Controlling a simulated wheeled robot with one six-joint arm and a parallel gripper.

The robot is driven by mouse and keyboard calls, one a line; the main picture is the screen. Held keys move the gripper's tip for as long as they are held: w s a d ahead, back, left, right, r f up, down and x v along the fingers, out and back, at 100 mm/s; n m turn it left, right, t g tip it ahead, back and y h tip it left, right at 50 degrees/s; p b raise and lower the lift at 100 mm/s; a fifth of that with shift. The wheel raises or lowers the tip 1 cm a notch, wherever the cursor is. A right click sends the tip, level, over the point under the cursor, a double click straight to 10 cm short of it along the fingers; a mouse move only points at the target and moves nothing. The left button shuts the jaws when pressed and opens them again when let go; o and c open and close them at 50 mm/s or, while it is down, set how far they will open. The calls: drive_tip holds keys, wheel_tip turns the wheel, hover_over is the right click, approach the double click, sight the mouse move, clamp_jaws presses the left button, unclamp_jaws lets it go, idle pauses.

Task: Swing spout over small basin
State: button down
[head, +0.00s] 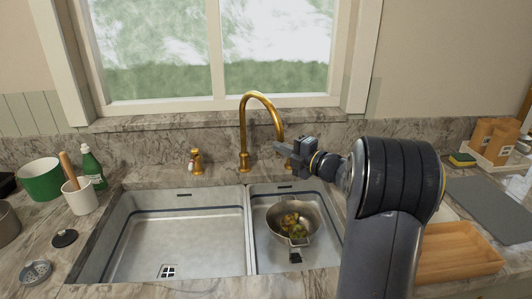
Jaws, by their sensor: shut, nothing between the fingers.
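A gold gooseneck spout (243,130) rises behind the divider of the double sink. Its arc bends to the right, and its tip hangs toward the back of the small basin (263,258) on the right. The large basin (200,240) lies to the left and is empty. My gripper (278,148) is shut and points left, with its fingertips beside the downturned end of the spout. I cannot tell whether they touch it. A metal colander (275,218) with greenish pieces of food sits in the small basin.
A gold handle (196,160) stands left of the spout. A green bottle (92,168), a white cup (80,197) and a green pot (40,180) stand at the left. A wooden tray (455,254) lies at the right. The window sill is behind the tap.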

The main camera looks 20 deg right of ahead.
drive_tip(key=shift+w+d, duration=0.25)
drive_tip(key=shift+d, duration=0.6)
drive_tip(key=shift+w+d, duration=0.2)
drive_tip(key=shift+d, duration=0.6)
drive_tip(key=shift+a, duration=0.1)
